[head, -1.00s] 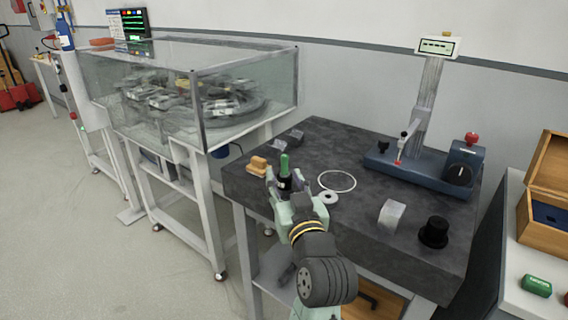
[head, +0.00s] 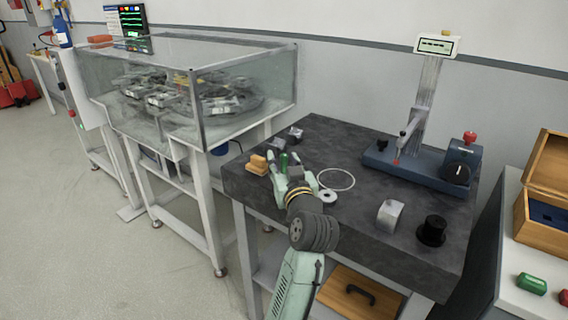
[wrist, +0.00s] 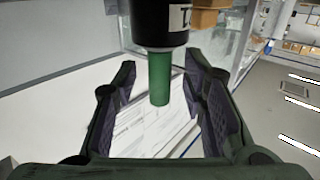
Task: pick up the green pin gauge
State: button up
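The green pin gauge (head: 283,163) stands upright near the left side of the dark granite plate (head: 340,215). My gripper (head: 288,172) is open at the gauge. In the wrist view the gripper (wrist: 163,103) has one finger on each side of the green end, with a gap on both sides.
A wooden block (head: 257,163) lies left of the gauge, close to my gripper. Small metal blocks (head: 295,132) sit behind. A white ring (head: 337,180) lies to the right. A metal block (head: 389,215), a black knob (head: 432,231) and a blue-based gauge stand (head: 420,168) occupy the right side.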

jog(key=shift+w, duration=0.1)
jog(key=shift+c, duration=0.3)
grip_shut()
